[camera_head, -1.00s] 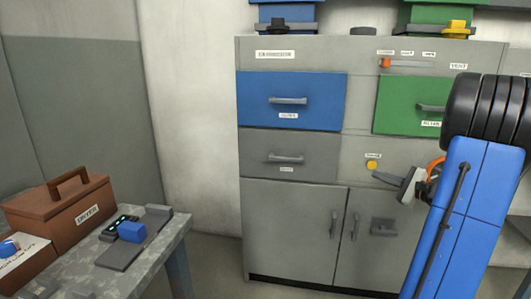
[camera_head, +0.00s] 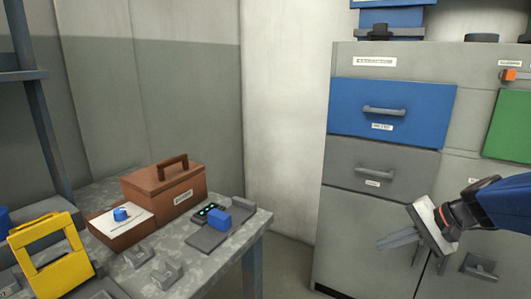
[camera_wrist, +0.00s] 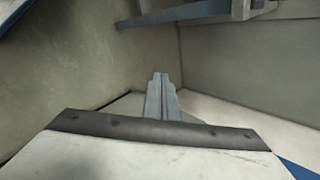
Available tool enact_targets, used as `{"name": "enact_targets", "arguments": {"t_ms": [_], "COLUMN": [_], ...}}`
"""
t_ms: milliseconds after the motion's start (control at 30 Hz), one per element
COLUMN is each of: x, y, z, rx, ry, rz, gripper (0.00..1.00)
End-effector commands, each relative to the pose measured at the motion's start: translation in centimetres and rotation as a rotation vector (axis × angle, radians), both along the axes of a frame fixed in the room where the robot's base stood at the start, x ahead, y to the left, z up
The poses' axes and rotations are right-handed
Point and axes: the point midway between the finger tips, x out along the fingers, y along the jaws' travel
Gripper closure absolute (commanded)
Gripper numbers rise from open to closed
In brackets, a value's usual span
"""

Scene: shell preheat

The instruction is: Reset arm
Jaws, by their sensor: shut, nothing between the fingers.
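My gripper (camera_head: 398,239) is in the head view at the lower right, in front of the grey cabinet (camera_head: 343,235). Its two grey fingers lie together, pointing left, with nothing between them. In the wrist view the fingers (camera_wrist: 162,95) also show pressed together and empty, pointing at a bare wall and floor. The gripper touches nothing that I can see.
A workbench (camera_head: 247,230) stands left, bearing a brown toolbox (camera_head: 150,197), a blue block (camera_head: 218,220) and a yellow frame (camera_head: 50,262). The cabinet has a blue drawer (camera_head: 385,95) and a green panel (camera_head: 511,125). A floor gap lies between bench and cabinet.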

Motion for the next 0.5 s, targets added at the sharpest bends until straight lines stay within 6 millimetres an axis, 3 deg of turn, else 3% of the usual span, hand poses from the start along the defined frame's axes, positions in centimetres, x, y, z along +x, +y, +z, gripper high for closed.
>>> {"name": "enact_targets", "arguments": {"t_ms": [33,200,500], "x": [-1.5,-6.2,-13.1], "y": [1.4,4.0,4.9], "z": [-0.1,-1.2,-2.5], "rx": [-0.059,-0.259,-0.619], "ry": [-0.002,-0.009,-0.091], "rz": [0.056,0.22,0.481], "gripper": [1.0,1.0,1.0]}}
